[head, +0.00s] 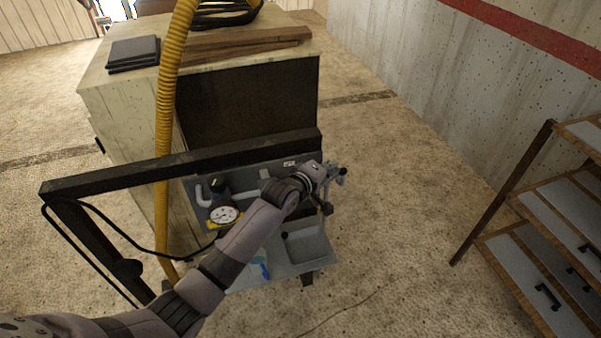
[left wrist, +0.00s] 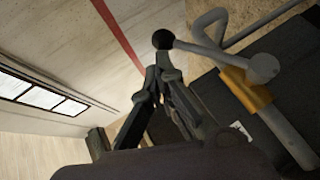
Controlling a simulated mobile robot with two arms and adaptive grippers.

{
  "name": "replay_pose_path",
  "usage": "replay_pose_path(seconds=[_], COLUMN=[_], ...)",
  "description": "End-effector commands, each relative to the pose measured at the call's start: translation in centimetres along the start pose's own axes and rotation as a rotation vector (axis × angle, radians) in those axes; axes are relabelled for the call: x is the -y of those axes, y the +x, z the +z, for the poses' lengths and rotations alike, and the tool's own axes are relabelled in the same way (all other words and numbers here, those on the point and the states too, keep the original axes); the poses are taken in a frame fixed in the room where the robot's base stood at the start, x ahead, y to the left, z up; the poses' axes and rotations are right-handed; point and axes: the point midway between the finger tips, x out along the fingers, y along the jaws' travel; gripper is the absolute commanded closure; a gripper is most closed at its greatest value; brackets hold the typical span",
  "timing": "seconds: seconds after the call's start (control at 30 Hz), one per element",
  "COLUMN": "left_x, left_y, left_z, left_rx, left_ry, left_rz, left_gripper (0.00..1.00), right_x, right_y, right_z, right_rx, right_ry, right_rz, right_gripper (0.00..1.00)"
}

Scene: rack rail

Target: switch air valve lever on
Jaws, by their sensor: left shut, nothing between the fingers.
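The air valve lever shows in the left wrist view as a grey rod (left wrist: 210,52) ending in a round black knob (left wrist: 163,39). The rod runs right to a grey valve body with an orange-yellow band (left wrist: 246,90) on a grey pipe. My left gripper (left wrist: 163,75) is shut and empty, its fingertips close to the knob, just below it in the picture. I cannot tell whether they touch it. In the head view my left gripper (head: 331,178) is at the right end of the grey panel, where my arm and wrist hide much of the valve. My right gripper is not in view.
A round white gauge (head: 222,215) sits on the panel left of my forearm. A dark rail (head: 180,163) crosses above it, with a yellow hose (head: 167,110) at the left. A wooden cabinet (head: 130,85) stands behind. Shelves with drawers (head: 555,215) stand right; the floor between is clear.

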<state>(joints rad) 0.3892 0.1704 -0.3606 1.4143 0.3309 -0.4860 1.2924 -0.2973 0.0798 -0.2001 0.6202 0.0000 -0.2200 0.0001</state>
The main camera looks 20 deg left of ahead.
Motion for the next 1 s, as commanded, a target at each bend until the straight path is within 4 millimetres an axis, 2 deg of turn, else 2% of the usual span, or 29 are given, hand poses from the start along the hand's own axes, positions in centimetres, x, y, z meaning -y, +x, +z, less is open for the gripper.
replay_pose_path(seconds=[0.5,1.0], left_x=[1.3,2.2], left_y=[3.2,4.3], left_z=[2.2,2.9], left_rx=[0.001,0.0], left_ry=[-0.002,0.0], left_rz=[-0.002,-0.003], left_gripper=[1.0,1.0], right_x=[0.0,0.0], right_y=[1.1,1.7], right_z=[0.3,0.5], right_rx=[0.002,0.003], right_ry=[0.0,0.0], right_rz=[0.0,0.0], right_gripper=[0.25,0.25])
